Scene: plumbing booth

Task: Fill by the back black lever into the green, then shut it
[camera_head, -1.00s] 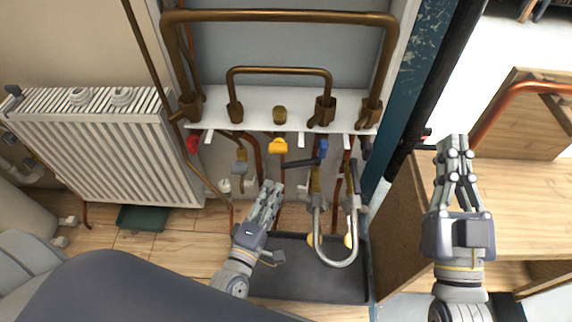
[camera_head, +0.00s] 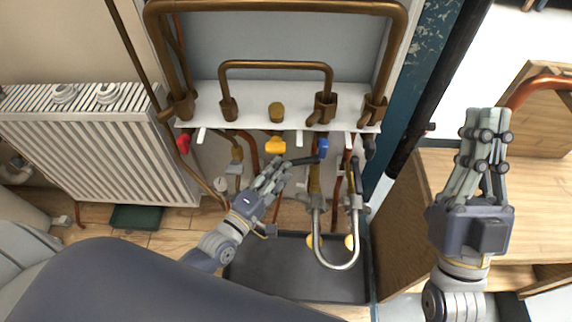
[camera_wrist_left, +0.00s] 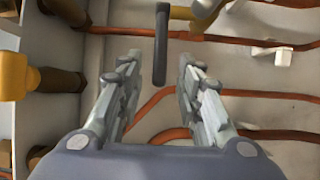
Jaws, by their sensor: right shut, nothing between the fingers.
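A black lever (camera_head: 307,160) sticks out to the left under the white shelf, below the blue handle. In the left wrist view the black lever (camera_wrist_left: 161,45) hangs in the gap between my left fingers, and I see no contact. My left gripper (camera_head: 283,168) is open, just left of the lever in the head view; it also shows in the left wrist view (camera_wrist_left: 157,68). A dark green flat thing (camera_head: 137,217) lies on the floor under the radiator. My right gripper (camera_head: 487,122) is shut and empty, over the wooden shelving at the right.
A red handle (camera_head: 184,142), a yellow handle (camera_head: 275,146), a blue handle (camera_head: 321,147) and a black knob (camera_head: 370,147) line the white shelf's (camera_head: 250,105) front. A grey U-shaped pipe (camera_head: 335,262) hangs above a dark tray (camera_head: 290,275). A radiator (camera_head: 100,145) stands left.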

